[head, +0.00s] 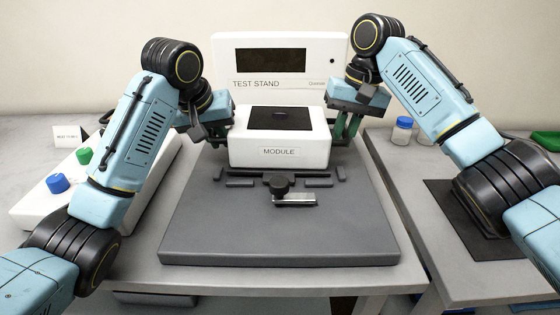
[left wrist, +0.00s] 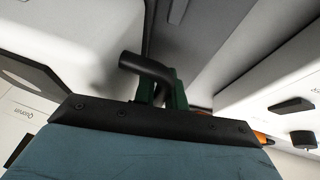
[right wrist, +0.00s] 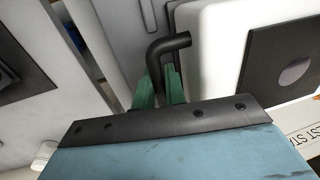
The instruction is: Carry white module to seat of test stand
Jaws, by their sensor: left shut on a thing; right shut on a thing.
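The white module (head: 240,150), a box labelled MODULE with a dark square on top, is level between my two grippers, in front of the white test stand (head: 225,62). My left gripper (head: 228,130) is shut on the black bent handle at its left side; this handle (left wrist: 143,65) shows between green fingers in the left wrist view. My right gripper (head: 346,127) is shut on the right handle, which shows in the right wrist view (right wrist: 170,45). Low dark bars of the seat (head: 240,183) lie just in front of the module. Whether its underside touches anything is hidden.
The dark grey base plate (head: 220,230) has a black knob (head: 279,184) and metal clamp (head: 296,199) at its middle. A white box (head: 40,205) with blue and green caps stands left. Small bottles (head: 402,131) and a black mat (head: 455,215) are right.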

